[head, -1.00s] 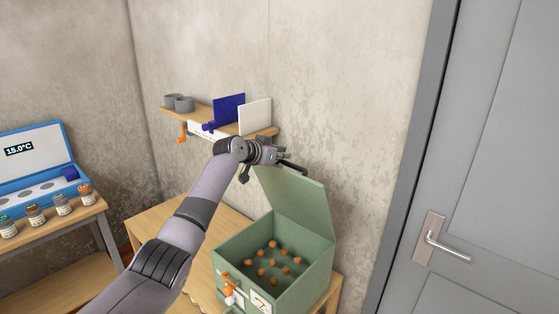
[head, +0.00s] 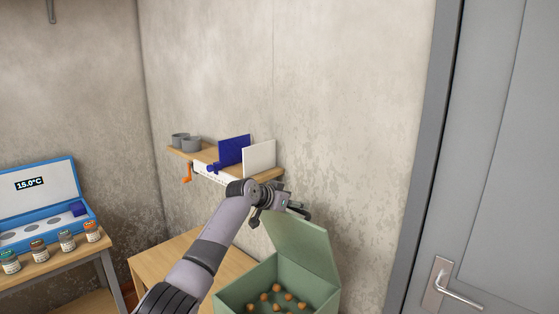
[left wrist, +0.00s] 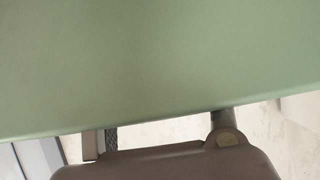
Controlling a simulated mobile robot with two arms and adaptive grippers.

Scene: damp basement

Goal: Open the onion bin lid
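The onion bin (head: 245,293) is a green box at the bottom of the head view, cut off by the frame edge. Its lid (head: 303,248) stands up, tilted back toward the wall, with the inside showing. Several brown onions (head: 277,288) lie in the bin. My left gripper (head: 298,211) is at the lid's top edge. In the left wrist view the lid (left wrist: 160,60) fills the upper part, and the two fingers stand apart with their tips hidden behind it. I cannot tell if they touch the lid. My right gripper is in neither view.
A wall shelf (head: 205,157) with grey cups (head: 190,144), a blue panel (head: 234,150) and a white panel (head: 259,158) is close behind my left arm. A blue cool box (head: 40,195) and several jars stand at left. A grey door (head: 500,150) is at right.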

